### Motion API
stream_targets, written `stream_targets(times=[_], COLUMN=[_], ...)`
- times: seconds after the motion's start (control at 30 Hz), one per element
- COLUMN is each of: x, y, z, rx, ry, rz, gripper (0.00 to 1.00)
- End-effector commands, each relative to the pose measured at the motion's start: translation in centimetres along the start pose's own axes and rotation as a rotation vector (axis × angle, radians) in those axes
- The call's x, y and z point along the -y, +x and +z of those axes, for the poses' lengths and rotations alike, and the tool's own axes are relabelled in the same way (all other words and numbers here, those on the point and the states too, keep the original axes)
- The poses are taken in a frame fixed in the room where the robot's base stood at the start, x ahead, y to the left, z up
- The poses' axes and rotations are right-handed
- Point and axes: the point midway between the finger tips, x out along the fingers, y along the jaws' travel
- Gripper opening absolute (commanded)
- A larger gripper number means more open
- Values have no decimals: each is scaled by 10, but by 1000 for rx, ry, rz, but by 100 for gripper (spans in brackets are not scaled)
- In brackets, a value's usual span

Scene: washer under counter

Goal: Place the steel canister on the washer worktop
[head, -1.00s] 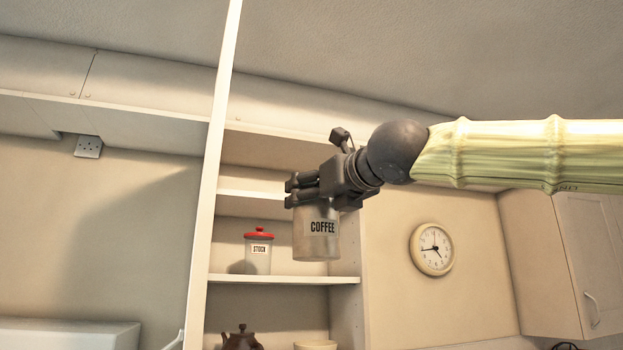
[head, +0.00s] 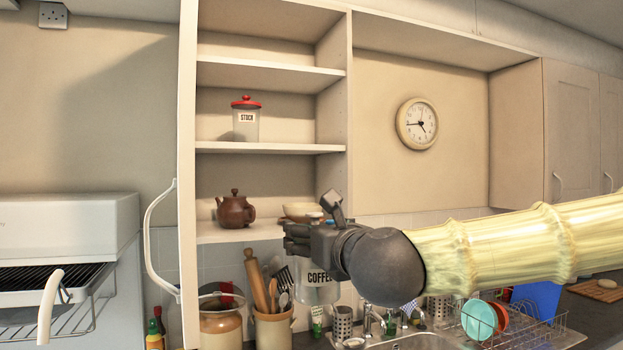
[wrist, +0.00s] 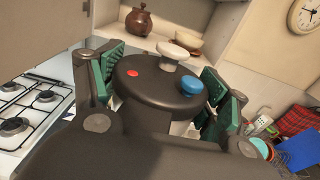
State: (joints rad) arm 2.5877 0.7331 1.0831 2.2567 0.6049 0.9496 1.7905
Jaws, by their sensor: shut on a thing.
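In the wrist view the green-padded fingers of my gripper (wrist: 165,95) stand on either side of a dark round shape, and the canister's body cannot be made out. I cannot pick out the washer; a dark worktop (head: 604,318) shows at the lower right.
Open shelves hold a stock jar (head: 245,120), a brown teapot (head: 235,210) and a bowl (head: 300,211). Below stand utensil pots (head: 273,328). A sink and dish rack (head: 515,328) are at right; a cooker (head: 70,235) and an open cupboard door (head: 188,150) are at left.

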Motion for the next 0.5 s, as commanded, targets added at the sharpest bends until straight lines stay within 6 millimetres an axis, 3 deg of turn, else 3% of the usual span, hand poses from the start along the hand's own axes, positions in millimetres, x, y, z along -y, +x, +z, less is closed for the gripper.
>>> stream_targets(times=[0.1,0.5], x=[1,7], y=[0,-1], z=[-37,-141], rx=[0,6], ry=[1,2], rz=[-18,-78], gripper=[4,4])
